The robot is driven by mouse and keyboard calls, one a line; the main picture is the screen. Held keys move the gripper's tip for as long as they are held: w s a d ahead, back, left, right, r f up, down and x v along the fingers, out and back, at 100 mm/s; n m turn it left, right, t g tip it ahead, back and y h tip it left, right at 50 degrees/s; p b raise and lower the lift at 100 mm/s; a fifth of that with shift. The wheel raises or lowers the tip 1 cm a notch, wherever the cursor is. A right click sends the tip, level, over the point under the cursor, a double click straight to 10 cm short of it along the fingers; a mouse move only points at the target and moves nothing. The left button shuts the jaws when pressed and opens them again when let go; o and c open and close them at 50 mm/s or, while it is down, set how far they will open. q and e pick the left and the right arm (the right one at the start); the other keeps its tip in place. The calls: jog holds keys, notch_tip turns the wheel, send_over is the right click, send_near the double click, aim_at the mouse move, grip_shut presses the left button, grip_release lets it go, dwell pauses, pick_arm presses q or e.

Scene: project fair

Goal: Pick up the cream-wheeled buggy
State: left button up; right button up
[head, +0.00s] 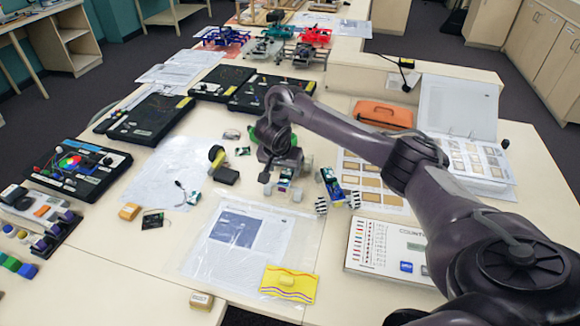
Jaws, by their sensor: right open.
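A small buggy with pale cream wheels and a blue-green board (285,184) sits on the table just under my right gripper. My right gripper (281,174) points down at it and is open, with its fingers close around or just above the buggy. The gripper hides part of the buggy, and I cannot tell whether they touch. A second buggy (332,184) with dark, striped wheels stands just to the right. My left gripper is not in view.
A plastic-covered sheet (215,262) and yellow packet (288,284) lie in front. An orange case (383,114) and open binder (458,110) stand behind my arm.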

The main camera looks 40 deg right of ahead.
aim_at(286, 173)
jog(key=shift+d+f+b, duration=0.1)
jog(key=shift+f+b, duration=0.25)
jog(key=shift+f, duration=0.35)
jog(key=shift+d+f, duration=0.15)
jog(key=x, duration=0.5)
jog(key=shift+w, duration=0.35)
jog(key=shift+d, duration=0.1)
jog(key=shift+c, duration=0.3)
jog(key=c, duration=0.5)
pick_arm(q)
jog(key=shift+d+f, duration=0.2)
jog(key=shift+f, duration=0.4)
pick_arm(e)
jog(key=c, duration=0.4)
jog(key=shift+o, duration=0.2)
